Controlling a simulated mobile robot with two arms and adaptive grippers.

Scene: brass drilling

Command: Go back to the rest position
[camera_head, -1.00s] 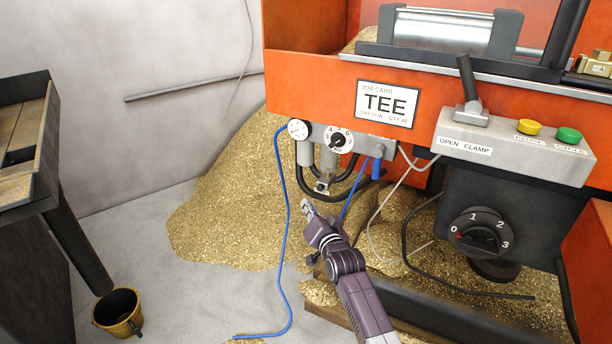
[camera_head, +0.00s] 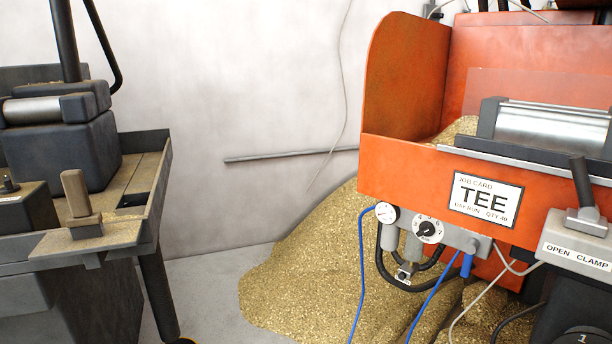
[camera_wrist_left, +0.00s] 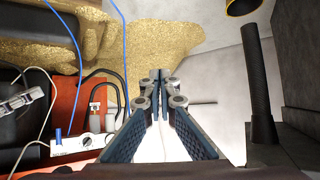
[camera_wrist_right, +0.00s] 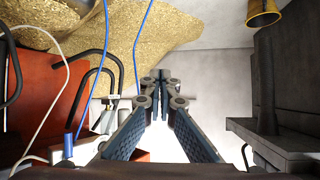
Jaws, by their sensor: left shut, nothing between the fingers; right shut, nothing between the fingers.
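My left gripper (camera_wrist_left: 158,76) shows in the left wrist view with its fingertips together and nothing between them. My right gripper (camera_wrist_right: 161,76) shows in the right wrist view, also shut and empty. Neither gripper is in the head view now. Both wrist views look past the fingers at the pale wall and floor, with the brass chip heap (camera_wrist_left: 160,55) beyond; the heap also shows in the right wrist view (camera_wrist_right: 165,25). No gripper is seen touching anything.
The orange machine (camera_head: 400,165) with its TEE job card (camera_head: 486,199) stands right. Blue hoses (camera_head: 362,270) hang below its dial panel. A dark bench (camera_head: 150,215) with a wooden-handled tool (camera_head: 77,195) stands left. Clear floor (camera_head: 215,290) lies between. A brass-coloured bucket (camera_wrist_right: 263,12) shows in the right wrist view.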

